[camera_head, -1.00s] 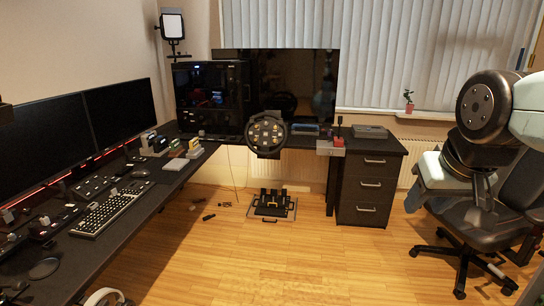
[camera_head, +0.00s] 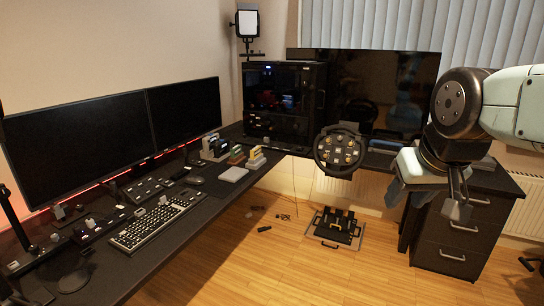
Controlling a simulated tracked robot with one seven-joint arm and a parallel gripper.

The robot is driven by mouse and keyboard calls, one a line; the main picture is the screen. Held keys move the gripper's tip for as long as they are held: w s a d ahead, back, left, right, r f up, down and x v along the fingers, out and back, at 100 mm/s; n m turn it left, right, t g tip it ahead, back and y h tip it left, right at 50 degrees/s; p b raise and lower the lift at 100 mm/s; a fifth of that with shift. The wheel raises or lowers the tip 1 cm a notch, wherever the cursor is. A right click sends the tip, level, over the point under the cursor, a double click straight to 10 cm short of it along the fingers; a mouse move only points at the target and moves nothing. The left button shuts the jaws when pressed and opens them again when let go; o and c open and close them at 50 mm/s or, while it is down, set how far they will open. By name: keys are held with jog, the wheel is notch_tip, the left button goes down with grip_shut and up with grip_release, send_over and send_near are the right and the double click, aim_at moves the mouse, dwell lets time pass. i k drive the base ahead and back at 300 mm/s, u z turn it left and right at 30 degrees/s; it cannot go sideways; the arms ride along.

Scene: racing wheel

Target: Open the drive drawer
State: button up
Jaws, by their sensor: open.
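A black drawer unit (camera_head: 447,239) stands under the right end of the far desk, with several stacked drawers and silver bar handles. Its drawers look shut, and its upper part is partly hidden by my gripper. I cannot tell which drawer is the drive drawer. A black PC tower (camera_head: 286,128) with a glass side stands on the desk corner; no open drawer shows on it. My gripper (camera_head: 461,203) is open and points down at the right, in front of the drawer unit in the picture. It looks empty and apart from the handles.
A racing wheel (camera_head: 340,151) is fixed at the far desk's edge, with a pedal set (camera_head: 336,229) on the floor below. A keyboard (camera_head: 158,221) and two monitors (camera_head: 78,146) fill the left desk. The wooden floor (camera_head: 310,275) in front is mostly clear.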

aim_at(298, 126)
jog(key=u, duration=0.05)
jog(key=i, duration=2.35)
jog(key=z, duration=0.55)
jog(key=i, duration=0.75)
jog(key=z, duration=0.25)
